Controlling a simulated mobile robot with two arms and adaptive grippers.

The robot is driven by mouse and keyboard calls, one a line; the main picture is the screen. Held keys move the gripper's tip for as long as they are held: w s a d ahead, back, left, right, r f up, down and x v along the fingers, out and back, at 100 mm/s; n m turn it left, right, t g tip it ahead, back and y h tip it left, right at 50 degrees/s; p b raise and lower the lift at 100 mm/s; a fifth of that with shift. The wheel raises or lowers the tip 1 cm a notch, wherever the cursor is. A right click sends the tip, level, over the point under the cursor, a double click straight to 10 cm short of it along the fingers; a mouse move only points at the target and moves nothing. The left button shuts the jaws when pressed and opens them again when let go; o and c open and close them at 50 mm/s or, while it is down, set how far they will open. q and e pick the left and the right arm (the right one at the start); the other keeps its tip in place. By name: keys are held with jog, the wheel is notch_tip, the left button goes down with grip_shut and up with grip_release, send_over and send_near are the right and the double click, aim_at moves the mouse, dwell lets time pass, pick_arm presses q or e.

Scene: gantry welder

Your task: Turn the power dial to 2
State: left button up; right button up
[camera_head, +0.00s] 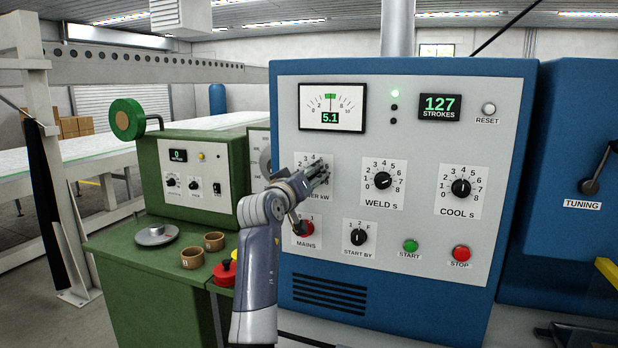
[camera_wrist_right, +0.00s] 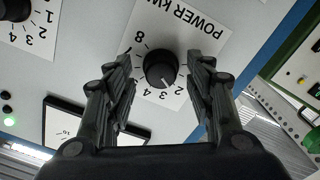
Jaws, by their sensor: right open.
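The power dial (camera_wrist_right: 160,68) is a round black knob on a white plate marked POWER kW, seen upside down in the right wrist view. Its white mark points toward the lower right, around the 2 and 3; I cannot tell exactly where. My right gripper (camera_wrist_right: 161,60) is open, with one finger on each side of the knob; whether the fingers touch it is unclear. My left gripper is not in view.
The weld dial (camera_head: 383,180) and cool dial (camera_head: 461,187) sit to the right. Below are the red mains knob (camera_head: 307,228), start-by knob (camera_head: 358,237), green start button (camera_head: 410,246) and red stop button (camera_head: 461,253). The meter (camera_head: 331,107) above reads 5.1.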

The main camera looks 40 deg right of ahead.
jog(key=v, duration=0.7)
jog(key=shift+d+f, duration=0.1)
jog(key=shift+d, duration=0.05)
dwell(0.3)
